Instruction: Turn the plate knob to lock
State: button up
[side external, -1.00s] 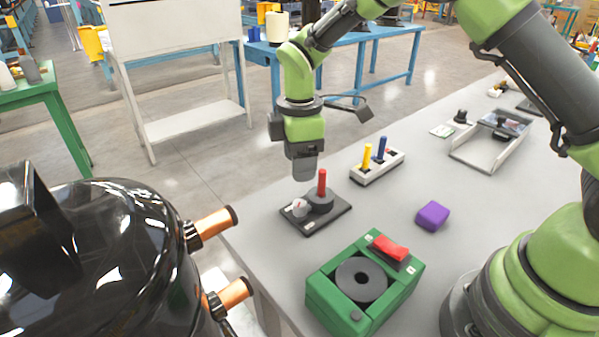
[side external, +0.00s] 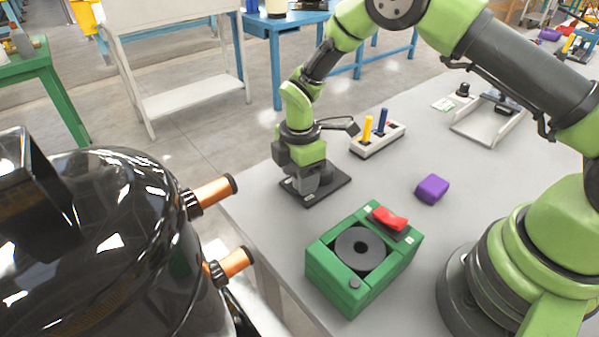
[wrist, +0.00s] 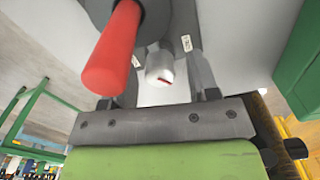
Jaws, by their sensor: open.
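The dark plate (side external: 336,186) lies on the grey table, mostly covered by my gripper in the side view. The plate knob (wrist: 161,73) is a pale silvery cap with a red mark in the wrist view. My gripper (side external: 307,187) points down over the plate. In the wrist view my gripper (wrist: 165,65) is open, with the knob showing between its two dark fingers; I cannot tell whether they touch it. A red handle (wrist: 112,50) stands beside the fingers in the wrist view; my gripper hides it in the side view.
A green box (side external: 322,268) with a black ring and a red rocker stands in front. A purple block (side external: 432,188) lies to the right. A white holder (side external: 378,144) with yellow and blue pegs is behind. A black tank (side external: 100,230) with copper stubs stands left.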

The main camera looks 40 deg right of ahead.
jog(key=c, duration=0.9)
jog(key=shift+m, duration=1.6)
jog(key=shift+c, duration=0.2)
jog(key=o, duration=0.9)
jog(key=shift+o, duration=0.2)
notch_tip(320, 180, up, 10)
